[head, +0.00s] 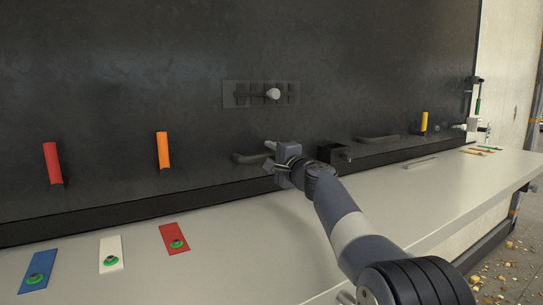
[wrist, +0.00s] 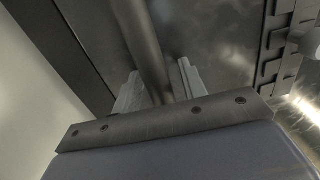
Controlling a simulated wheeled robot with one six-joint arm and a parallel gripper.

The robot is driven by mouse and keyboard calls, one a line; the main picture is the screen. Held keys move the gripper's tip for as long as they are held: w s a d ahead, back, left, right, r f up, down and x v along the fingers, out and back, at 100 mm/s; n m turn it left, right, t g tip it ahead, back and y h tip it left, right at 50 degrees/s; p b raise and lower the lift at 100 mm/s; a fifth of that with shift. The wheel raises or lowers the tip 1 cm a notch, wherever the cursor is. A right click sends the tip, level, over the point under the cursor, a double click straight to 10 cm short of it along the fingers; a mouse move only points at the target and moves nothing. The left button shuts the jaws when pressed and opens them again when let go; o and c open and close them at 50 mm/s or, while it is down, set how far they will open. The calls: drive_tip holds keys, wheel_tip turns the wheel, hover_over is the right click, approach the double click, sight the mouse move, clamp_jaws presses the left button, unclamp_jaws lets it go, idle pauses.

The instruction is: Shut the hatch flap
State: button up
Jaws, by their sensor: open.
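I cannot clearly make out a hatch flap as a separate panel. A dark bar handle (head: 248,158) is low on the black wall, and my gripper (head: 271,158) is at its right end. In the wrist view my gripper (wrist: 158,72) is open, with its two pale fingers apart. A dark grey bar (wrist: 143,42) runs between the fingers, apparently the same handle. I cannot tell whether either finger touches it. The handle's right end is hidden behind my gripper in the head view.
A slotted plate (head: 240,95) with a pale knob (head: 273,94) is above. A dark box (head: 334,154) and second bar (head: 378,137) are to the right. Red (head: 53,163) and orange (head: 163,150) handles stand left. The bench (head: 215,215) is mostly clear beyond coloured plates (head: 111,247).

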drive_tip(key=r+b+v, duration=0.1)
drive_tip(key=b+v, duration=0.3)
drive_tip(key=v, duration=0.6)
drive_tip(key=shift+s+d+f, duration=0.15)
drive_tip(key=shift+s+f, duration=0.1)
drive_tip(key=shift+f, duration=0.25)
drive_tip(key=shift+w, duration=0.1)
drive_tip(key=f+p+x, duration=0.1)
drive_tip(key=p+x, duration=0.3)
drive_tip(key=x, duration=0.6)
drive_tip(key=shift+r, duration=0.5)
